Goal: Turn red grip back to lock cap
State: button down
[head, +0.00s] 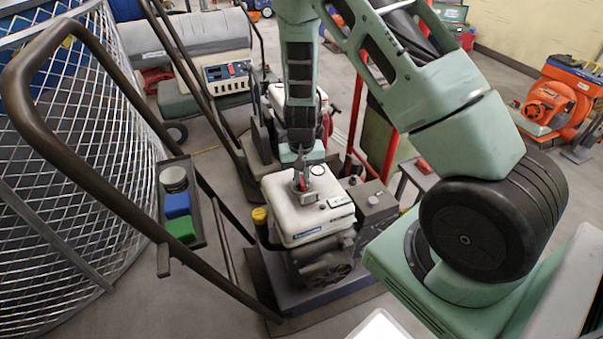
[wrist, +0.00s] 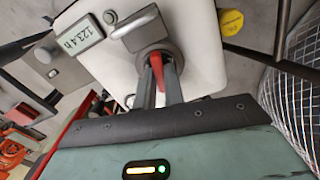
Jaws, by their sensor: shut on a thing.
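The aerator's engine (head: 325,215) has a white top cover (head: 307,222). On that cover, the red grip (wrist: 157,72) stands in a round dark base in the wrist view. My gripper (wrist: 160,82) is shut on the red grip, one finger on each side. In the head view my gripper (head: 302,178) comes down from above onto the cover. A grey metal handle (wrist: 136,28) lies beside the round base. A yellow cap (head: 260,215) sits at the engine's left side and shows in the wrist view (wrist: 232,21). I cannot tell which cap the grip locks.
A small display (wrist: 77,44) reading 123.4 h is on the cover. The aerator's dark bent handlebar (head: 95,175) rises at left, with a tray of blue and green items (head: 180,205). A wire mesh cage (head: 70,180) stands behind it. Other machines stand behind; an orange blower (head: 550,105) is at right.

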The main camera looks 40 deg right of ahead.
jog(key=m+p, duration=0.2)
jog(key=m, duration=0.2)
jog(key=shift+r+m, duration=0.15)
jog(key=shift+m, duration=0.15)
jog(key=m+p, duration=0.2)
jog(key=m, duration=0.1)
jog(key=shift+m, duration=0.4)
jog(key=m+p, duration=0.2)
jog(key=m, duration=0.2)
jog(key=shift+p, duration=0.35)
jog(key=shift+m+p, duration=0.65)
jog(key=shift+m, duration=0.85)
jog(key=c, duration=1.5)
grip_release()
